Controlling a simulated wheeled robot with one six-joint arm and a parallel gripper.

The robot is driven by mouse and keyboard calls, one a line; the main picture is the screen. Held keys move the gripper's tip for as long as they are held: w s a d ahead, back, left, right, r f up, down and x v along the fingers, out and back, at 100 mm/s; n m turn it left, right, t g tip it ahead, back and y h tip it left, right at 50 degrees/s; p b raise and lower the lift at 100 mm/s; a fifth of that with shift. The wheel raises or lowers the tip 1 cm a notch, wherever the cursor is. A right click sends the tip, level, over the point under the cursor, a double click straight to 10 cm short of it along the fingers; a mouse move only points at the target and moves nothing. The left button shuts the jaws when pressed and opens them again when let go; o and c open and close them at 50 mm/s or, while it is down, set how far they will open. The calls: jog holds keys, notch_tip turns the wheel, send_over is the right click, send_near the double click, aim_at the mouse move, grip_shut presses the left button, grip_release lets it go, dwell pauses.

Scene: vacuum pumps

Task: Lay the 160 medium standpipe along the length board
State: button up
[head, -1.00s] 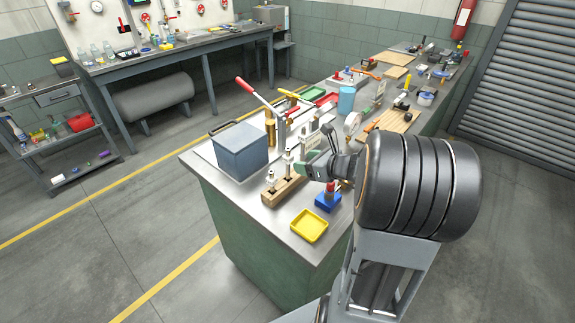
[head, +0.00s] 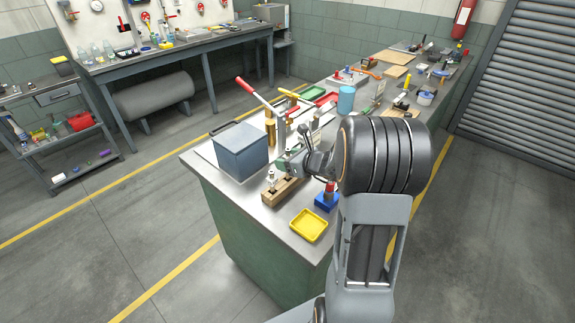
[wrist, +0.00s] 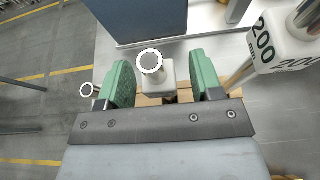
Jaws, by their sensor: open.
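My gripper (wrist: 160,72) is open, its green pads on either side of a standpipe (wrist: 153,62) with a round metal top and a pale block below it. Any label on that block is not readable, so I cannot tell whether it is the 160. A smaller standpipe (wrist: 88,90) shows left of the left pad. A larger standpipe (wrist: 300,22), its white block marked 200 mm, is to the right. The wooden rack (head: 281,192) is under my gripper in the head view, with a short standpipe (head: 270,180) at its left end. I cannot clearly make out the length board.
A blue-grey box (head: 240,152) stands just beyond the rack and shows in the wrist view (wrist: 140,18). A yellow tray (head: 309,225) and a blue block with a red-topped part (head: 327,200) are near the bench's front. Levers with red handles (head: 262,95) rise behind.

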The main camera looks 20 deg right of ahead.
aim_at(289, 150)
jog(key=c, duration=1)
jog(key=shift+r, duration=0.6)
jog(key=shift+d+r, duration=0.2)
jog(key=shift+r, duration=1)
jog(key=s+d+r+p, duration=0.2)
jog(key=d+r, duration=0.4)
jog(key=r, duration=0.1)
jog(key=s+d+r+p, duration=0.2)
jog(key=d+r+p, duration=0.1)
jog(key=d+r, duration=0.3)
jog(key=shift+s+d+r, duration=0.4)
jog(key=shift+r, duration=0.85)
jog(key=shift+a+f, duration=0.1)
jog(key=shift+a, duration=0.05)
